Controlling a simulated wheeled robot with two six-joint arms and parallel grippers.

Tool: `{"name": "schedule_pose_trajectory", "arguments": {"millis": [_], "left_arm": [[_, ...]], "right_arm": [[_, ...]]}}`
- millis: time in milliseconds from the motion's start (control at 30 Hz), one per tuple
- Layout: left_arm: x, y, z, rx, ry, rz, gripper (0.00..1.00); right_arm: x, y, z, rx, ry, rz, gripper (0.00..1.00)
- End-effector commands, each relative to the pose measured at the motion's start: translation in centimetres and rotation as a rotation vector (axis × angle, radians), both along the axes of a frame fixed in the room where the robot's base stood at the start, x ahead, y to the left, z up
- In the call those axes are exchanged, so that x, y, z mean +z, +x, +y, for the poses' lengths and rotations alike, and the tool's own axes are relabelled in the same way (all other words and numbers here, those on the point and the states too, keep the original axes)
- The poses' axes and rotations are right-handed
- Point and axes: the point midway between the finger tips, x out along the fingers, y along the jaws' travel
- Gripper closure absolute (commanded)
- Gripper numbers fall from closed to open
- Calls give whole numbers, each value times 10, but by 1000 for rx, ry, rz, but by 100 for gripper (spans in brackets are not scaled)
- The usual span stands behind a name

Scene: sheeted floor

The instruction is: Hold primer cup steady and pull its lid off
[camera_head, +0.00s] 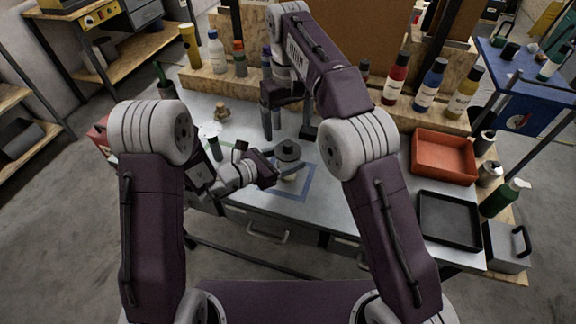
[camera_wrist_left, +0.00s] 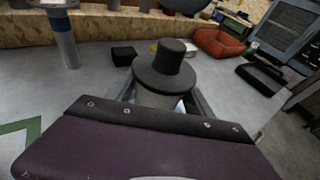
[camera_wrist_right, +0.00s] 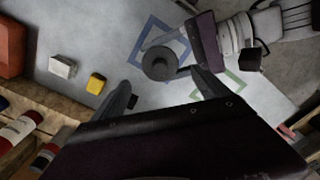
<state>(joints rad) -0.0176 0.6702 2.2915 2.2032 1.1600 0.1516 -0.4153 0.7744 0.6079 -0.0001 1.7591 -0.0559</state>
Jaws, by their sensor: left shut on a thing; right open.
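My left gripper (camera_head: 287,172) is shut around the cup body below the lid, coming in from the left. My right gripper (camera_head: 289,126) is open and empty, fingers pointing down, behind and above the cup. In the right wrist view the lid lies beyond the fingertips, apart from them.
An orange tray (camera_head: 443,157) and a black tray (camera_head: 450,221) stand on the right. Bottles (camera_head: 396,80) line a wooden shelf at the back. A white-topped stand (camera_head: 210,131) is left of the cup. A yellow block (camera_wrist_right: 96,83) and white block (camera_wrist_right: 62,67) lie nearby.

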Motion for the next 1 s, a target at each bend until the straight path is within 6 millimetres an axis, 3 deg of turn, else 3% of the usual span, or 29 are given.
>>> {"name": "schedule_pose_trajectory", "arguments": {"millis": [167, 267, 367, 467, 733, 833, 1000], "left_arm": [[0, 0, 0, 0, -1, -1, 100], [0, 0, 0, 0, -1, -1, 100], [0, 0, 0, 0, 0, 0, 100], [0, 0, 0, 0, 0, 0, 100], [0, 0, 0, 0, 0, 0, 100], [0, 0, 0, 0, 0, 0, 100], [0, 0, 0, 0, 0, 0, 100]], "right_arm": [[0, 11, 4, -53, 17, -42, 20], [-24, 26, 4, -160, 17, -91, 20], [-26, 27, 2, -248, 32, -166, 20], [-17, 15, -1, -298, 56, -240, 20], [20, -41, -13, -281, 102, -339, 20], [35, -45, -11, -274, 124, -368, 20], [38, -46, -9, -268, 130, -372, 20]]}}
